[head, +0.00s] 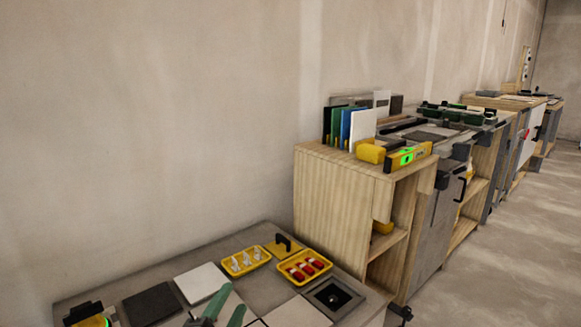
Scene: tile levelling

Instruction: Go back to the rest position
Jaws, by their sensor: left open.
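My left gripper (223,304) shows at the bottom edge of the head view, with two green-grey fingers apart and nothing seen between them. It is over the low grey table (229,243), in front of a light tile (201,283). The rest of the left arm is below the picture's edge. My right gripper is not in view.
A yellow tray with white pieces (245,261), a yellow tray with red and white pieces (304,267) and a dark tile (150,304) lie on the table. A taller wooden cabinet (335,200) stands behind to the right, carrying a yellow level (408,156). Open floor (510,240) lies at right.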

